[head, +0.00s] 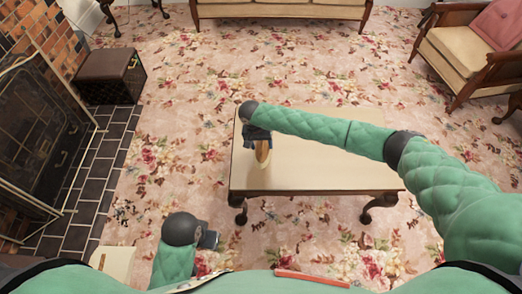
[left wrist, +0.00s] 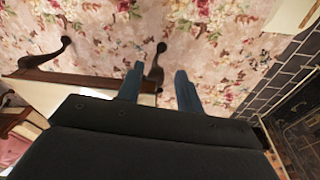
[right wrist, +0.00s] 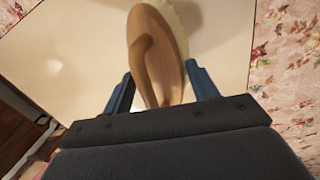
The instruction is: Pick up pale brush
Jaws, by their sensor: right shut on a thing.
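The pale brush (head: 262,155), with a tan wooden body, is at the left end of the low table (head: 320,170). In the right wrist view the brush (right wrist: 178,45) shows its curved handle and a pale scalloped edge. My right gripper (head: 261,140) points down over the table, and in its wrist view the fingers (right wrist: 160,70) are shut on the brush. I cannot tell whether the brush touches the tabletop. My left gripper (head: 208,240) is low, left of the table; in its wrist view the fingers (left wrist: 160,70) are apart with nothing between them.
A fireplace (head: 40,130) with a dark tiled hearth (head: 85,180) is on the left, with a brown box-like stool (head: 108,75) behind. A sofa (head: 280,10) and an armchair (head: 460,45) stand at the back. Flowered carpet around the table is mostly clear.

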